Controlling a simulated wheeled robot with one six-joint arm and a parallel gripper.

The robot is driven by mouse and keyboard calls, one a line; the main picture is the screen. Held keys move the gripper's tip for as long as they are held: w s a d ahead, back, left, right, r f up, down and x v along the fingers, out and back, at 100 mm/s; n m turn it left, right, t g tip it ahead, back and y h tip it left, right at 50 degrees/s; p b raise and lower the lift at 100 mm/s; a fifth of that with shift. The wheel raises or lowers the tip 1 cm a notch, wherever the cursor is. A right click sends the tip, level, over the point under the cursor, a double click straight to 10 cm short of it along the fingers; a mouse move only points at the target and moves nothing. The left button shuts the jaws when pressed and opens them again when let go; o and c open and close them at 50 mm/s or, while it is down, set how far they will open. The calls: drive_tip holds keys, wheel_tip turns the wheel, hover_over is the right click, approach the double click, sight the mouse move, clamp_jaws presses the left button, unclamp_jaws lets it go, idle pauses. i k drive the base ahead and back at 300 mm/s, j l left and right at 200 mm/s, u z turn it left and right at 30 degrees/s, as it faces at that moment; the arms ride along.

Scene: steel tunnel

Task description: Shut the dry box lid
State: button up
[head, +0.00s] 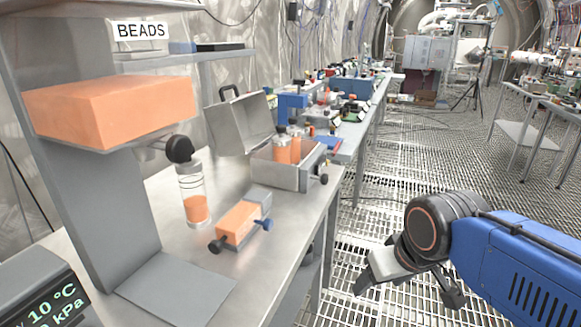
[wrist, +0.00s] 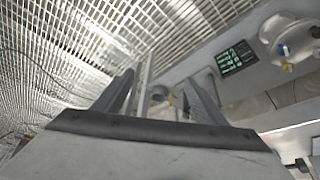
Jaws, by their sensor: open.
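The dry box (head: 280,177) is a grey metal box on the bench, with orange-filled bottles (head: 289,148) standing inside. Its grey lid (head: 240,125) stands open, tilted back to the left, with a black handle on its top edge. A dark knob sticks out at the box's right front. My gripper (head: 408,284) is open and empty, over the grated floor to the right of the bench, well apart from the box and lid. In the wrist view my two dark fingers (wrist: 160,92) stand apart with nothing held between them. The dry box is not recognisable in that view.
A shelf stand labelled BEADS holds a large orange block (head: 110,108). A clear jar of orange beads (head: 194,200) and an orange-and-grey block (head: 240,220) with knobs stand on the bench before the box. A display (head: 45,295) sits at lower left. The grated floor (head: 385,200) is open at right.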

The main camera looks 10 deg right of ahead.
sight(237, 125)
drive_tip(key=i+l, duration=0.65)
drive_tip(key=l, duration=0.2)
drive_tip(key=u, duration=0.05)
